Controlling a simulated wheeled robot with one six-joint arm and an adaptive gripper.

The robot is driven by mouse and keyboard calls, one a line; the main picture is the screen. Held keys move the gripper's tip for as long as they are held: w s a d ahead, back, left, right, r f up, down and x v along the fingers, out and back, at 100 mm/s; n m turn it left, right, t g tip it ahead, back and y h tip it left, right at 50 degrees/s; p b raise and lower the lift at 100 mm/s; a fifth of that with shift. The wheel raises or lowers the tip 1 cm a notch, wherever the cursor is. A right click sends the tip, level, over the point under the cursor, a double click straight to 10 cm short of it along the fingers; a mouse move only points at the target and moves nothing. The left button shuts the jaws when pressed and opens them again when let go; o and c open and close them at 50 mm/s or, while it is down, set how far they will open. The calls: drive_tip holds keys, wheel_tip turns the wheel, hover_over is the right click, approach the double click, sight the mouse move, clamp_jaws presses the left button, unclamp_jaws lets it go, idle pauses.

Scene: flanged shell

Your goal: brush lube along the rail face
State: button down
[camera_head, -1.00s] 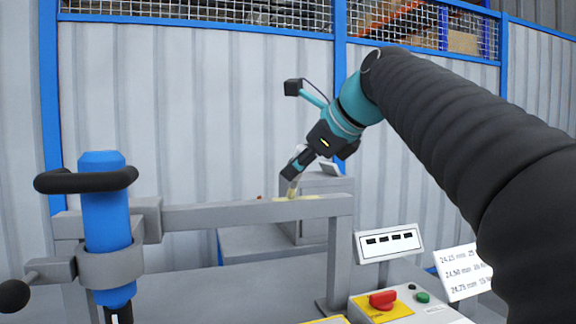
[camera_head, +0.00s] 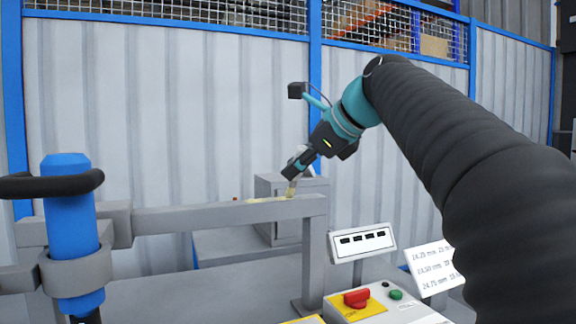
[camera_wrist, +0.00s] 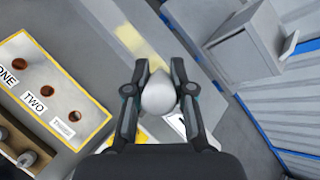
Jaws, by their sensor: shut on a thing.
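My gripper (camera_head: 294,171) is shut on a brush (camera_head: 291,189), whose pale bristle end points down at the top of the grey rail (camera_head: 165,219), near the rail's right end. The bristles appear to touch the rail, but I cannot be sure. In the wrist view, the rounded pale end of the brush (camera_wrist: 158,97) sits between the two fingers and hides its bristles. A pale yellow streak of lube (camera_head: 263,200) lies on the rail left of the brush. Yellow patches of lube (camera_wrist: 129,38) also show in the wrist view.
A blue cylinder (camera_head: 70,215) with a black handle is clamped at the rail's left end. A control box (camera_head: 380,305) with a red switch and a display (camera_head: 362,241) stand right of the rail. A grey cabinet (camera_head: 270,190) is behind. A holed panel (camera_wrist: 45,90) lies left in the wrist view.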

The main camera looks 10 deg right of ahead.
drive_tip(key=shift+w+d, duration=0.2)
drive_tip(key=shift+d, duration=0.45)
drive_tip(key=shift+r, duration=0.1)
drive_tip(key=shift+r, duration=2.9)
drive_tip(key=shift+w+r, duration=0.1)
drive_tip(key=shift+r, duration=1.4)
drive_tip(key=shift+a, duration=0.1)
